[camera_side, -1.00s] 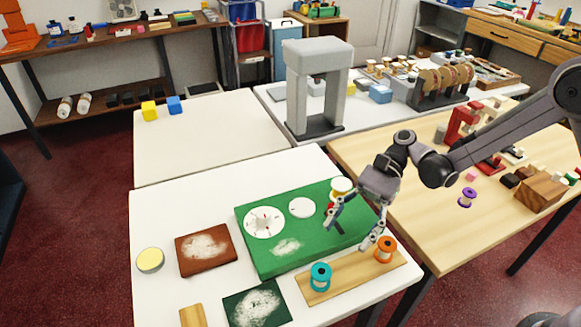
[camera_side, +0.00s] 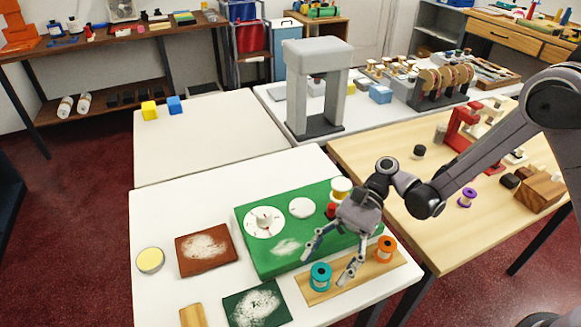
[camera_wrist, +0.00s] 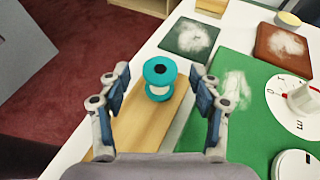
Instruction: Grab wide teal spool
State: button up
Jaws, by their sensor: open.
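The wide teal spool (camera_side: 320,276) stands upright on the left end of a wooden board (camera_side: 355,275). In the wrist view the teal spool (camera_wrist: 159,78) appears ahead of and between my two fingers, with a pale band around its middle. My gripper (camera_side: 327,269) is open and above the board, close to the spool; in the wrist view my gripper (camera_wrist: 158,95) has nothing between its pads. I cannot tell whether a finger touches the spool. An orange spool (camera_side: 386,249) stands at the right end of the same board.
A green board (camera_side: 265,258) with white discs lies behind the wooden board. A dark green powdered slab (camera_side: 257,304) and a brown slab (camera_side: 206,249) lie to the left.

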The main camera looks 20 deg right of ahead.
jog(key=c, duration=1)
jog(key=shift+c, duration=0.2)
jog(key=shift+r, duration=0.15)
